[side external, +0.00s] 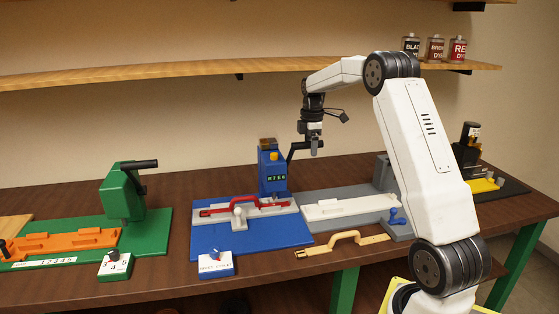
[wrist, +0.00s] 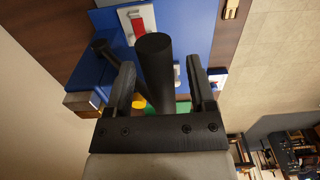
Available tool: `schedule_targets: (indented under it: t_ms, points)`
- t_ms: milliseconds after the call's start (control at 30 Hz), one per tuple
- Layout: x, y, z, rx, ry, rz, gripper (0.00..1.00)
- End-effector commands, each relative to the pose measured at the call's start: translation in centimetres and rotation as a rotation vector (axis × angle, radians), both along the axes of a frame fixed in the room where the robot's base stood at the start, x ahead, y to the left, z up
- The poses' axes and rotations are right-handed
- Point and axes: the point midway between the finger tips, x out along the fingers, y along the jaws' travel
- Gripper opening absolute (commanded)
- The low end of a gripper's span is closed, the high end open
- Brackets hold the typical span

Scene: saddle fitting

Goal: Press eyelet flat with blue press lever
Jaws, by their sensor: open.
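The blue press (side external: 272,172) stands at the back of a blue base plate (side external: 230,240) in the side external view. Its black lever (side external: 293,152) sticks out to the right of the press and is raised. My gripper (side external: 315,149) is open at the lever's outer end, pointing down. In the wrist view, the lever's black round grip (wrist: 155,68) lies between the two open fingers of my gripper (wrist: 159,72), with gaps on both sides. A red handle-shaped strap (side external: 232,204) lies in a grey fixture at the press's foot. The eyelet is too small to make out.
A green press (side external: 122,192) with an orange fixture (side external: 70,240) stands left. A white-topped grey fixture (side external: 345,206) lies right of the blue plate, with a tan strap (side external: 342,243) before it. A shelf (side external: 240,72) runs above.

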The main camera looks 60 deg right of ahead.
Motion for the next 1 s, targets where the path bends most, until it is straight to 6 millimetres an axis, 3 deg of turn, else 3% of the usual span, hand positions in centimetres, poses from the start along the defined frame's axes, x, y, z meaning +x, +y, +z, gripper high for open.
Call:
schedule_targets:
  t_ms: [167, 400, 1000]
  points:
    - [0.0, 0.0, 0.0, 0.001, 0.001, 0.0, 0.71]
    - [0.0, 0.0, 0.0, 0.001, 0.001, 0.0, 0.06]
    - [-1.0, 1.0, -1.3, 0.004, 0.004, 0.0, 0.06]
